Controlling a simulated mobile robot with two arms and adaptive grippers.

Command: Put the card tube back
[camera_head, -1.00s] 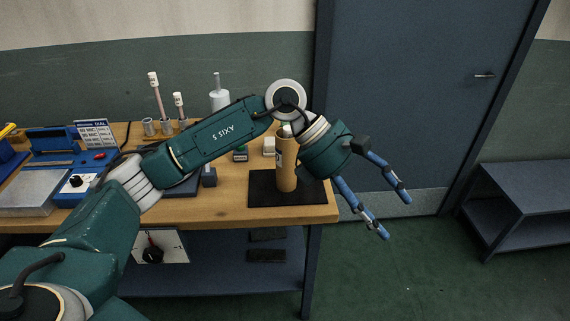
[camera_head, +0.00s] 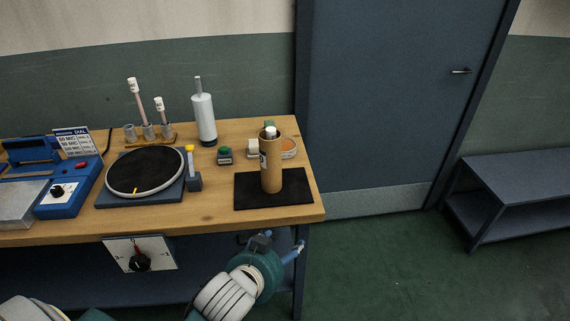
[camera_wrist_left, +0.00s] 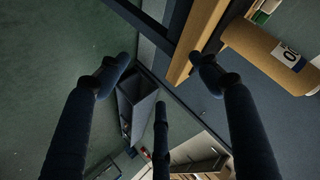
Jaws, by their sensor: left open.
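The brown card tube (camera_head: 271,168) stands upright on a black mat (camera_head: 300,190) near the right end of the wooden workbench. Something white-topped pokes out of its open top. In the left wrist view the tube (camera_wrist_left: 262,50) shows at upper right with part of its white label, beside the wooden edge. My left gripper (camera_head: 299,248) is below the bench's front edge, under the mat and clear of the tube. Its fingers (camera_wrist_left: 160,62) are spread and empty in the left wrist view. My right gripper is not in view.
The floor right of the bench is clear, up to a low shelf (camera_head: 515,170).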

